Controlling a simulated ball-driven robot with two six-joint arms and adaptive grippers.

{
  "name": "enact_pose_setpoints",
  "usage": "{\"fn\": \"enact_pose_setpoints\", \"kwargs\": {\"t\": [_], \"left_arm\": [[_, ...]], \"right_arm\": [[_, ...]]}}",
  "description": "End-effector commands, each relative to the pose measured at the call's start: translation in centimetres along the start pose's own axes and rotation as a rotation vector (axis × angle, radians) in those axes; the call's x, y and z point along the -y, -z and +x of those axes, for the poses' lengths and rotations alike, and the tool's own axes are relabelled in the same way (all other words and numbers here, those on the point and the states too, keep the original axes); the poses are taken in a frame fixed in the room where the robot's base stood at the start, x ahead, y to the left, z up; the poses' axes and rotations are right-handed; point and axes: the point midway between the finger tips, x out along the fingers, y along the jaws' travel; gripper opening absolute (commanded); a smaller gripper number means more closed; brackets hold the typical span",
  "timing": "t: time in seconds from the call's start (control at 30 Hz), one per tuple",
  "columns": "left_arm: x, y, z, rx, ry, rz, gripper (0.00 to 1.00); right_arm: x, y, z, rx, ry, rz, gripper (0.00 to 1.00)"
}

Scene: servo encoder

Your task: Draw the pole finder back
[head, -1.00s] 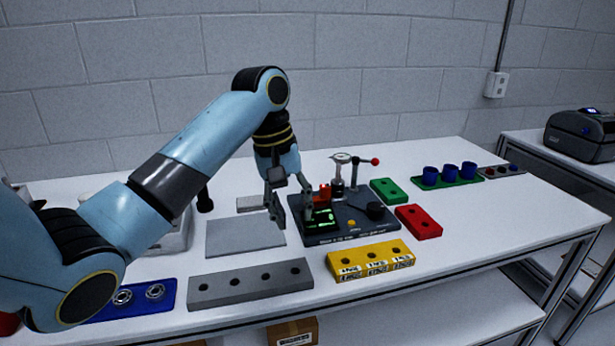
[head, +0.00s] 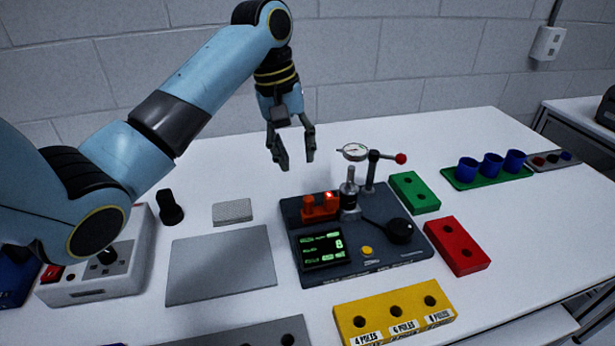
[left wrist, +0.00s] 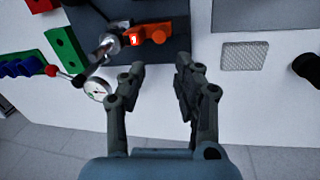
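An orange-red slider block (head: 320,206), probably the pole finder, sits on the dark test station (head: 375,272) beside an upright metal spindle (head: 349,190). It has a bright red lit part at its spindle end. In the left wrist view the block (left wrist: 158,33) shows a white mark like a 1 there. The station's screen (head: 321,249) shows green text and a large 8. My left gripper (head: 297,163) is open and empty, above and behind the block, apart from it. Its spread fingers show in the left wrist view (left wrist: 160,65). My right gripper is not in view.
A dial gauge (head: 354,152) and red-knobbed lever (head: 400,158) stand behind the spindle. A black knob (head: 400,231) and yellow button (head: 366,250) are on the station. Yellow (head: 395,312), red (head: 457,246) and green (head: 414,192) blocks lie around it. A bare grey plate (head: 221,265) lies left.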

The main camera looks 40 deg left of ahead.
Motion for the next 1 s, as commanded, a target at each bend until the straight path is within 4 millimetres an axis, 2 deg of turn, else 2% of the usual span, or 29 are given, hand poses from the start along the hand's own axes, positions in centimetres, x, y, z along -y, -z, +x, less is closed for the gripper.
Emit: {"fn": "enact_pose_setpoints", "kwargs": {"t": [0.17, 0.33, 0.47, 0.6, 0.73, 1.0], "left_arm": [[0.0, -0.1, 2.0, 0.004, 0.001, -0.002, 0.32], [0.0, -0.2, 5.5, 0.007, 0.002, -0.002, 0.32], [0.0, -0.1, 7.9, 0.004, 0.001, -0.002, 0.32], [0.0, -0.1, 9.8, 0.003, 0.001, 0.000, 0.32], [0.1, -0.1, 10.6, 0.002, 0.001, 0.000, 0.32], [0.0, -0.1, 10.7, 0.001, 0.001, 0.000, 0.32]], "right_arm": [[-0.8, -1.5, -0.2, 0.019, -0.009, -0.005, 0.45], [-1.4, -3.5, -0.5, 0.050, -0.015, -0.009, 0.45], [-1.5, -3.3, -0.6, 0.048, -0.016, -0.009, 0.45], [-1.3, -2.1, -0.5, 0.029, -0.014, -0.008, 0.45], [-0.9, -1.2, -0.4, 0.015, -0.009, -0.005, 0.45], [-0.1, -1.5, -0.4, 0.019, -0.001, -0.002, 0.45]]}}
